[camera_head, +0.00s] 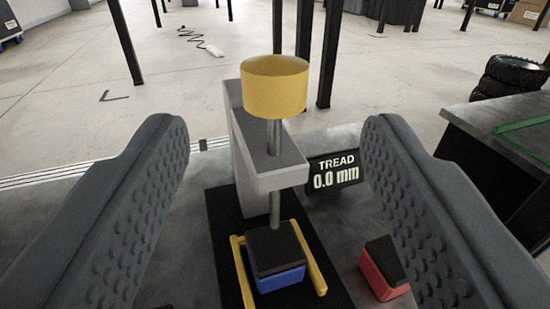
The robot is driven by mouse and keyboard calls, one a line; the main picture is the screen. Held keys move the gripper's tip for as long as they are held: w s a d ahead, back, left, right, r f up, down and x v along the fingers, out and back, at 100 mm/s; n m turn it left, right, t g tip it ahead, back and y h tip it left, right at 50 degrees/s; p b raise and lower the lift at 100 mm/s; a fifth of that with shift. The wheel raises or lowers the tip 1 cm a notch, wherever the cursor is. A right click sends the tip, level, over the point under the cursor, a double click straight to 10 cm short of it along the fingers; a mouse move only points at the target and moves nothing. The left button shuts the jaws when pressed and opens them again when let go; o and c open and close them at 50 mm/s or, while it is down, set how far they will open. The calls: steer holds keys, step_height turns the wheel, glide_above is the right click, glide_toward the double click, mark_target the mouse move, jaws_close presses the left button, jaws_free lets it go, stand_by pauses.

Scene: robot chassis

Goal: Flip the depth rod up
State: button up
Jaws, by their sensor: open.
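The depth rod is a thin grey upright rod (275,206) with a wide yellow cap (275,88) on top. It passes through the arm of a light grey bracket (270,172). My gripper (268,170) is open, with one dark dimpled finger on each side of the rod and bracket, touching neither.
A red block with a black top (386,268) lies right of the black base plate (222,240), close to my right finger. A dark bench (500,125) stands at the right, with stacked tyres (510,75) behind. Dark posts stand on the open floor beyond.

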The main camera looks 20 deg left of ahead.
steer(key=v, duration=0.8)
